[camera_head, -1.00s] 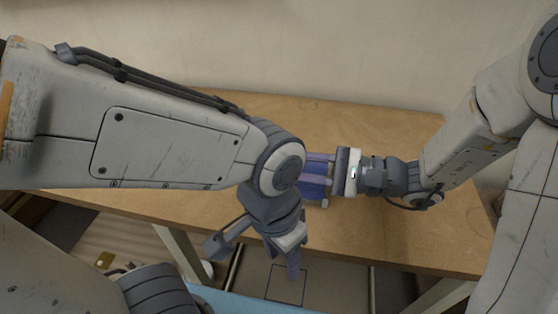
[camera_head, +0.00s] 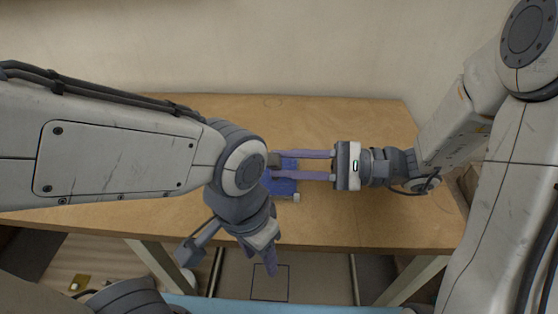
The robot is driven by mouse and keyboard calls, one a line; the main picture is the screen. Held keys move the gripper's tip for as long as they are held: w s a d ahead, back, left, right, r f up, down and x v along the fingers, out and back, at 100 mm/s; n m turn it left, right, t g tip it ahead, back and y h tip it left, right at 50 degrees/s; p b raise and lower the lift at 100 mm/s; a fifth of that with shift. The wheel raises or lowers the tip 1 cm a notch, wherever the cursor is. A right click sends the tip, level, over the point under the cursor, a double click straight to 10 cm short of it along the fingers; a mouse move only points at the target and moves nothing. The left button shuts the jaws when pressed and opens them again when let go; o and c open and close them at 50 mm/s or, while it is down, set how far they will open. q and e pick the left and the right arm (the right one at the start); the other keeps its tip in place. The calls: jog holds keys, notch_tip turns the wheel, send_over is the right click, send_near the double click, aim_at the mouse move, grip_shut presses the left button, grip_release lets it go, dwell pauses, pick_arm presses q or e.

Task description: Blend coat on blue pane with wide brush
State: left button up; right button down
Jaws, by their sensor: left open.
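The blue pane (camera_head: 285,187) lies on the wooden table, partly hidden behind my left wrist and the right gripper's fingers. My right gripper (camera_head: 278,165) reaches in from the right, its two long purple fingers apart and over the pane. A small grey-brown block (camera_head: 273,158) shows near its fingertips, half hidden by my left wrist. I cannot tell whether it is the wide brush or whether the fingers hold it. My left gripper (camera_head: 230,257) hangs in front of the table's near edge, fingers spread, with nothing visible between them.
The wooden table (camera_head: 350,220) is bare to the right of the pane and along its back. A plain wall (camera_head: 330,50) stands behind it. Table legs and a floor with a dark square outline show below the near edge.

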jog(key=w+d+r+p, duration=0.1)
jog(key=w+d+p, duration=0.1)
jog(key=w, duration=0.3)
jog(key=shift+w+d+p, duration=0.2)
jog(key=shift+d+p, duration=0.1)
jog(key=shift+d, duration=0.3)
dwell(0.7)
jog(key=shift+r, duration=0.1)
dwell(0.4)
jog(key=shift+f, duration=0.35)
jog(key=shift+f, duration=0.25)
dwell(0.5)
